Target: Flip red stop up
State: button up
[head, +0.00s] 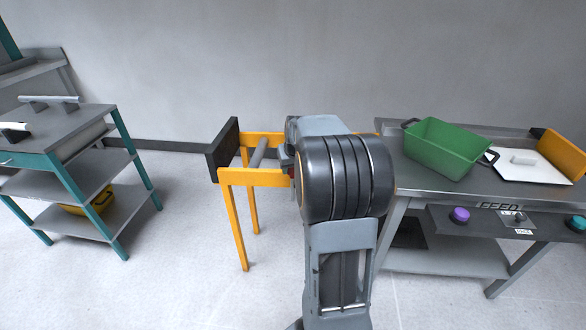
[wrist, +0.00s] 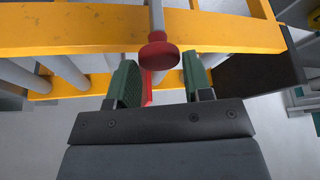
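The red stop shows in the wrist view as a round red knob (wrist: 158,52) on the end of a grey rod. A red strip (wrist: 147,90) is partly visible just below it. My gripper (wrist: 159,72) is open, its two green-padded fingers apart, one on each side of the red parts in the picture. I cannot tell whether either finger touches them. The yellow roller frame (wrist: 80,28) lies just beyond the fingertips. In the head view my arm covers the gripper and most of the stop area beside the yellow frame (head: 255,178).
A dark end plate (head: 223,150) closes the yellow frame's left end. On the right, a grey bench (head: 420,185) holds a green bin (head: 445,148) and a white tray (head: 535,172), with a FEED control panel below. A teal-legged shelf cart (head: 70,180) stands left. Floor between is clear.

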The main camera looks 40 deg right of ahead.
jog(key=o, duration=0.3)
jog(key=shift+s+f, duration=0.1)
jog(key=shift+o, duration=0.2)
jog(key=p+v, duration=0.3)
jog(key=v, duration=1.1)
jog(key=s+a+r+n+p, duration=0.1)
jog(key=s+a+r+p, duration=0.2)
jog(key=a+p, duration=0.3)
jog(key=s+a+r+n+y+p, duration=0.1)
jog(key=s+a+r+p, duration=0.3)
jog(key=a, duration=0.4)
jog(key=s+a+r+n+p, duration=0.2)
jog(key=s+a+p, duration=0.4)
jog(key=p, duration=0.3)
jog(key=shift+a+r+g+y, duration=0.3)
jog(key=shift+a+r+y, duration=0.1)
jog(key=shift+a+r, duration=0.4)
